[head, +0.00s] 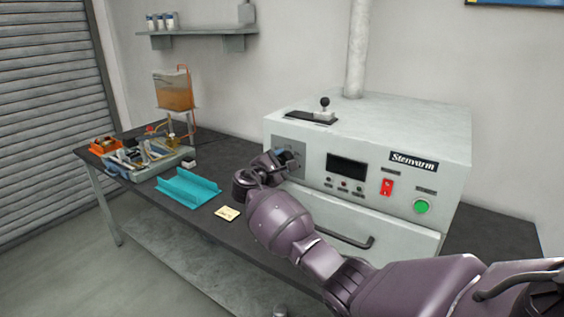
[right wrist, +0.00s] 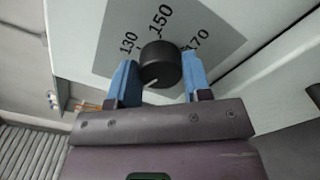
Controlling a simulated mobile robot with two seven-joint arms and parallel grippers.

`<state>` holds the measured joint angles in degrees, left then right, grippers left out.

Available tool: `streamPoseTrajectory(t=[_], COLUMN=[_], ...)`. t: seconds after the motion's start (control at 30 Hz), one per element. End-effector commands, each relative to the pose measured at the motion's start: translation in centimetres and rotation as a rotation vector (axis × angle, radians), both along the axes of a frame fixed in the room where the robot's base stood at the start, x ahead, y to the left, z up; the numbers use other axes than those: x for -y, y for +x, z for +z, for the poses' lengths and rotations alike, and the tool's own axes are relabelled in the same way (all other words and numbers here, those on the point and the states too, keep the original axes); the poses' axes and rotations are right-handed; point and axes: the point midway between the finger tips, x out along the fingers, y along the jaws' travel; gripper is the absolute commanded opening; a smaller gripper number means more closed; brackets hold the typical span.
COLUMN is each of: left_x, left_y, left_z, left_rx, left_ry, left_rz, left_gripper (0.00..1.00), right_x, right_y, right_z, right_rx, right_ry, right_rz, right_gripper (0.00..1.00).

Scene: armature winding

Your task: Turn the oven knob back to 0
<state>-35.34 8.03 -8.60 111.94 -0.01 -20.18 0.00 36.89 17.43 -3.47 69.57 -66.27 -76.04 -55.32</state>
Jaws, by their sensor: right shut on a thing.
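The oven (head: 385,130) is a large light-grey box on the dark bench. My right gripper (head: 285,157) is at the dial plate on the left of its front panel. In the right wrist view, the round black oven knob (right wrist: 160,65) sits between the blue fingers of my right gripper (right wrist: 160,77), which are shut on it. The dial plate (right wrist: 205,45) shows 130, 150 and 170 beyond the knob. A white line on the knob points toward the gripper, slightly left. No 0 mark is visible. The knob is mostly hidden in the head view. My left gripper is not in view.
A display (head: 347,166), red switch (head: 386,187) and green button (head: 422,206) are right of the dial. An oven handle (head: 343,238) is below. A cyan tray (head: 187,188), yellow note (head: 227,213) and grey tool tray (head: 150,160) lie left on the bench (head: 212,160).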

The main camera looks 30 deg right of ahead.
Motion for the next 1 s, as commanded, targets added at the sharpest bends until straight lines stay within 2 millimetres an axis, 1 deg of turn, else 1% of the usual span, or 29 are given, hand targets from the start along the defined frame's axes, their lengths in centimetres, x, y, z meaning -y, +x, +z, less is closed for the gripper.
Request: streamPoseTrajectory(t=[0.6,0.8,1.0], left_x=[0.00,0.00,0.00], left_y=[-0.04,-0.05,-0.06], left_z=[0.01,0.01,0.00], left_rx=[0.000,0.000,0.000], left_ry=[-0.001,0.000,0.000], left_rz=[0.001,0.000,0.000], left_gripper=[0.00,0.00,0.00], right_x=[0.00,-0.02,-0.02], right_y=[0.05,0.07,0.11], right_z=[-0.09,-0.07,-0.08], right_rx=[-0.531,-0.664,-0.754], right_ry=[-0.218,-0.272,-0.309], right_rz=[-0.001,-0.001,0.000], right_gripper=[0.21,0.21,0.21])
